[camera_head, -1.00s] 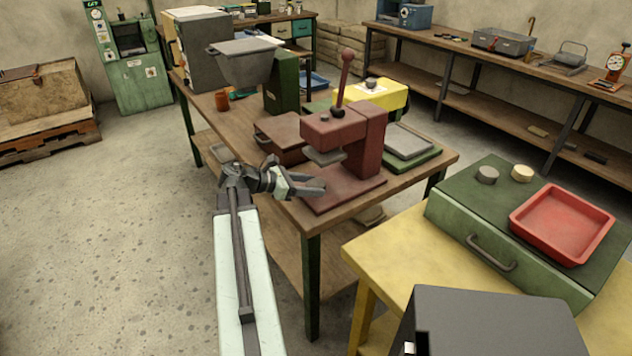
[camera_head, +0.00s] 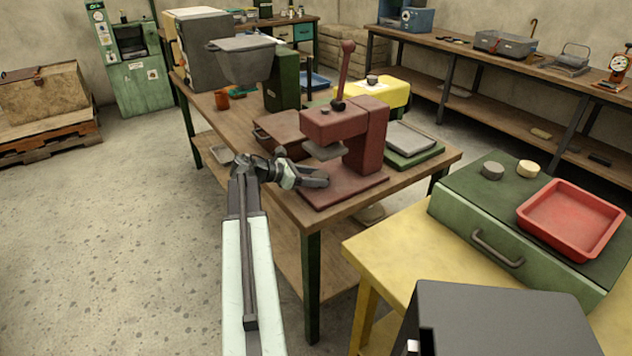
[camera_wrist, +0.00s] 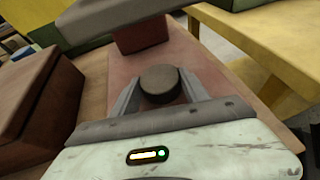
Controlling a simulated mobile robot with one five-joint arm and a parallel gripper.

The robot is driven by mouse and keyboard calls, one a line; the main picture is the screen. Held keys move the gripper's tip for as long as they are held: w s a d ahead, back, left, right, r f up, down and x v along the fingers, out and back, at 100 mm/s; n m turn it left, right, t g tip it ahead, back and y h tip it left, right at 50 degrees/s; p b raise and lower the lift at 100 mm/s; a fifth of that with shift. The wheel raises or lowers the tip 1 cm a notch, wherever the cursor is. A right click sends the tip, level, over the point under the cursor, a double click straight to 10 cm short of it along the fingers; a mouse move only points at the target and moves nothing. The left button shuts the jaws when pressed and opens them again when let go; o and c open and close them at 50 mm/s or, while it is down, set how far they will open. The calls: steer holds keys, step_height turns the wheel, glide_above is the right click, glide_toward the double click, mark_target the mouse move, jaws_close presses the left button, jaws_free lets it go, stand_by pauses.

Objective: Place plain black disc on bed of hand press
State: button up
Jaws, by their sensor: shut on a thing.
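The red-brown hand press (camera_head: 367,140) stands on the front corner of the wooden workbench, its lever upright. Its flat bed (camera_head: 350,189) lies below a grey pressing plate (camera_head: 323,152). My gripper (camera_head: 318,178) is over the near left part of the bed, below and in front of the plate. In the wrist view the jaws are shut on a plain dark disc (camera_wrist: 160,82), with the bed (camera_wrist: 200,62) behind it. I cannot tell whether the disc touches the bed. The disc is hidden by the fingers in the head view.
A brown box (camera_head: 283,130) stands just left of the press, and a green-based grey plate (camera_head: 410,138) right of it. A green case (camera_head: 465,215) on the yellow table holds a grey disc (camera_head: 492,170), a cream disc (camera_head: 528,168) and a red tray (camera_head: 572,220).

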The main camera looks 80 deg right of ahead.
steer(key=shift+f, duration=0.15)
steer(key=o, duration=1.4)
steer(key=shift+r, duration=0.4)
steer(key=p+v, duration=0.4)
steer(key=v, duration=0.7)
steer(key=shift+w+a+p, duration=0.15)
steer(key=shift+w+p, duration=0.1)
steer(key=shift+p, duration=0.1)
steer(key=shift+w+a, duration=0.1)
